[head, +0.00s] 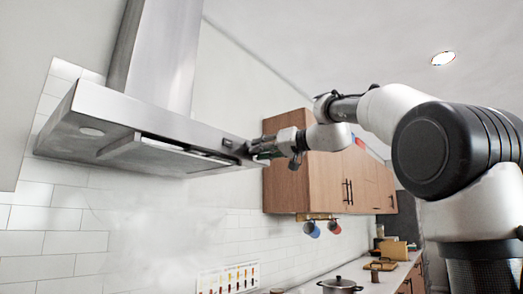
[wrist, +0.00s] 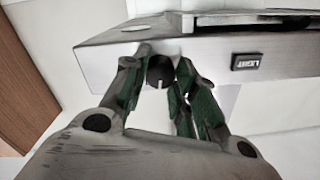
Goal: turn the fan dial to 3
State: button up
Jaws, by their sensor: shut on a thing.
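The range hood (head: 150,120) is a steel canopy with a chimney, at the upper left of the head view. In the wrist view its front edge (wrist: 210,58) runs across the top. The fan dial (wrist: 160,70) is a dark round knob with a pale pointer mark on that edge. My gripper (wrist: 162,68) has a finger on each side of the dial and is shut on it. In the head view my gripper (head: 256,155) is at the hood's right front end and hides the dial. Any numbers around the dial cannot be read.
A black LIGHT switch (wrist: 246,62) sits on the hood edge to the right of the dial. A wooden wall cabinet (head: 310,180) stands close behind my gripper. A pot (head: 340,285) is on the counter below. Hazy steam or smoke hangs under the hood.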

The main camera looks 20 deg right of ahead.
jog(key=m, duration=2.6)
jog(key=shift+f+t+h, duration=0.15)
jog(key=shift+t+h, duration=0.25)
jog(key=o, duration=1)
jog(key=shift+o, duration=0.2)
jog(key=v, duration=1.2)
jog(key=shift+f, duration=0.15)
